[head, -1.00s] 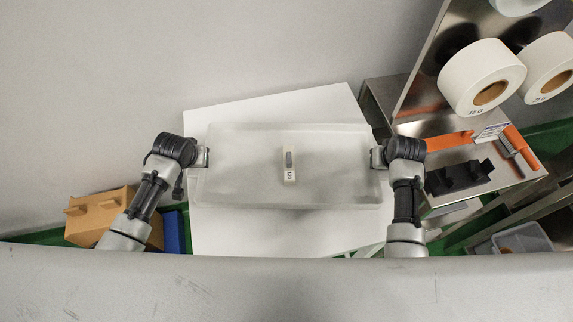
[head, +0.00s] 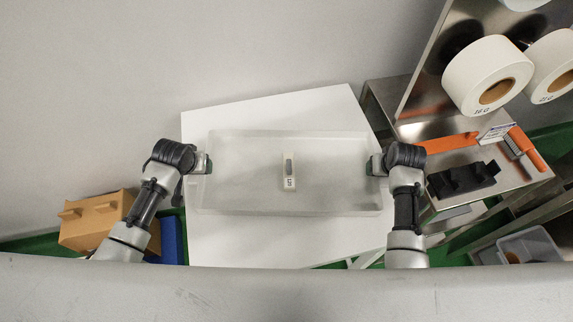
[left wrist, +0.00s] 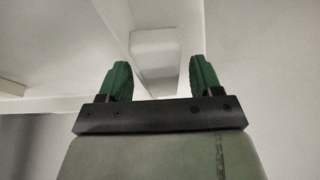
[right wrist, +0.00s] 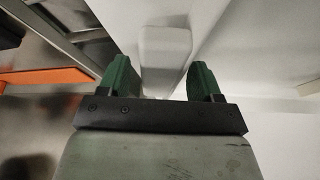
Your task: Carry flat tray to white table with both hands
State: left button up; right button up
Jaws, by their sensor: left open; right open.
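The flat tray (head: 240,200) is a pale, translucent, shallow rectangle over the white table (head: 230,240) in the head view. A small white labelled item (head: 289,172) lies in its middle. My left gripper (head: 205,164) is at the tray's left end and my right gripper (head: 376,165) at its right end. Both are open. In the left wrist view the green fingertips (left wrist: 157,80) stand apart on either side of a pale end handle (left wrist: 152,45). The right wrist view shows the same around the other handle (right wrist: 165,50). I cannot tell whether the tray touches the tabletop.
A steel bench with orange parts (head: 450,143), a black holder (head: 462,180) and white rolls (head: 487,75) stands at the right. A grey bin (head: 530,245) is at the lower right. A cardboard box (head: 95,222) and a blue object (head: 171,240) are at the lower left.

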jog(key=shift+r, duration=0.1)
pick_arm(q)
jog(key=v, duration=1.1)
jog(key=shift+s+r, duration=0.2)
jog(key=shift+r, duration=0.05)
pick_arm(e)
jog(key=v, duration=1.1)
jog(key=shift+s+r, duration=0.25)
jog(key=shift+r, duration=0.1)
